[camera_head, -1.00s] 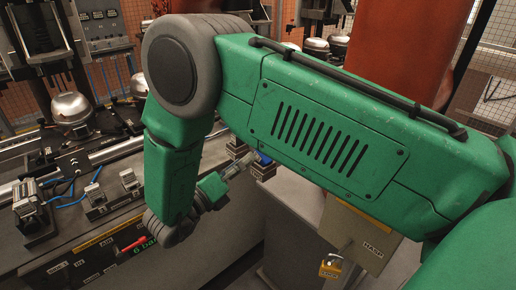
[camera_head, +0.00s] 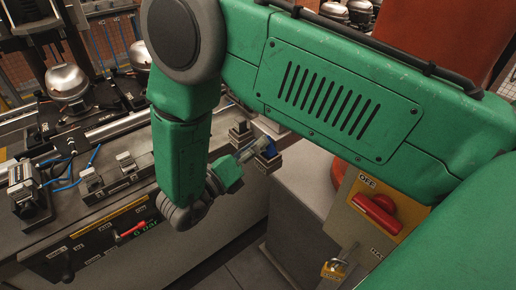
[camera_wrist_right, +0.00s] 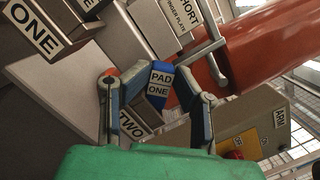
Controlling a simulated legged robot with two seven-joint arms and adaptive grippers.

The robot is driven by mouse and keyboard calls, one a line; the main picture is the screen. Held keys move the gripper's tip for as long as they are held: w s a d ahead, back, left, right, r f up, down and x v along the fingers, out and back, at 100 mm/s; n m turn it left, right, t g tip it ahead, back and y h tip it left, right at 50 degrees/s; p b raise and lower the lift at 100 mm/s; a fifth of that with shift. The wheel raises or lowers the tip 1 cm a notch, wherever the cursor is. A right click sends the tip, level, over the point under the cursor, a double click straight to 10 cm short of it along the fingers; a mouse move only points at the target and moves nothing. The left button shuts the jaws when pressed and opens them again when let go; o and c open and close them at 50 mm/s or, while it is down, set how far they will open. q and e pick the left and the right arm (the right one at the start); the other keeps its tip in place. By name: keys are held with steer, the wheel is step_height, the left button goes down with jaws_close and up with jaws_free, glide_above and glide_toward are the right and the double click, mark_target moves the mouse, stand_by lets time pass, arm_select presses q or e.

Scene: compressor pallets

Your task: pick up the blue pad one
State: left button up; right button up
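The blue pad one (camera_wrist_right: 160,78), with a white "PAD ONE" label, shows between the fingers of my right gripper (camera_wrist_right: 155,85) in the right wrist view. The fingers look spread, one on each side of the pad, and I cannot tell whether either touches it. In the head view the pad is a small blue piece (camera_head: 270,150) at the bench's right end, just beyond the right gripper (camera_head: 256,150). My green arm crosses above. A block marked "TWO" (camera_wrist_right: 131,122) shows beside the pad in the right wrist view. My left gripper is out of view.
A grey bench (camera_head: 130,215) with fixtures, blue hoses and a gauge panel runs to the left. A switch box with a red handle (camera_head: 376,212) and a padlock (camera_head: 334,268) stands at the right. An orange-red column (camera_wrist_right: 255,45) rises behind the pad.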

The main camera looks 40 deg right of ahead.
steer(key=shift+o, duration=0.5)
steer(key=shift+d+f, duration=0.2)
steer(key=shift+d, duration=0.55)
steer(key=shift+d+f, duration=0.15)
steer(key=shift+d, duration=0.55)
steer(key=shift+a, duration=0.4)
steer(key=shift+c, duration=0.5)
steer(key=shift+r, duration=0.1)
